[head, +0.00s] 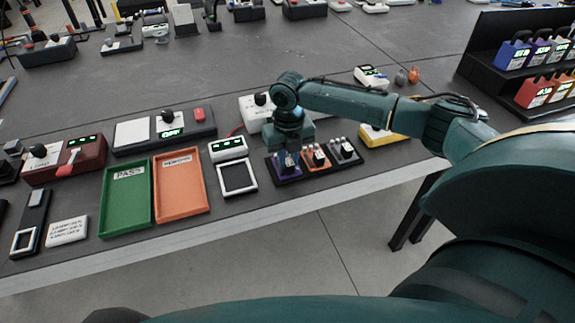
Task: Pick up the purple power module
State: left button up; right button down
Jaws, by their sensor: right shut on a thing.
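The purple power module (281,170) is in the left place of a small black tray (302,176) near the table's front edge. My right gripper (289,157) points down over it and is shut on its upper part. The gripper hides part of the module. I cannot tell whether the module is lifted off the tray. An orange module (318,157) and a dark module (346,151) stand to its right in the same tray. My left gripper is not in view.
Left of the tray are a white-framed pad (238,178), a small display box (228,148), an orange tray (181,182) and a green PASS tray (127,197). A yellow-based device (379,136) is to the right. The table's middle is largely clear.

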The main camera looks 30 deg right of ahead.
aim_at(288, 160)
jog(key=shift+r, duration=0.15)
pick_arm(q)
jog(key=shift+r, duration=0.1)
pick_arm(e)
notch_tip(288, 160, up, 10)
dwell(0.4)
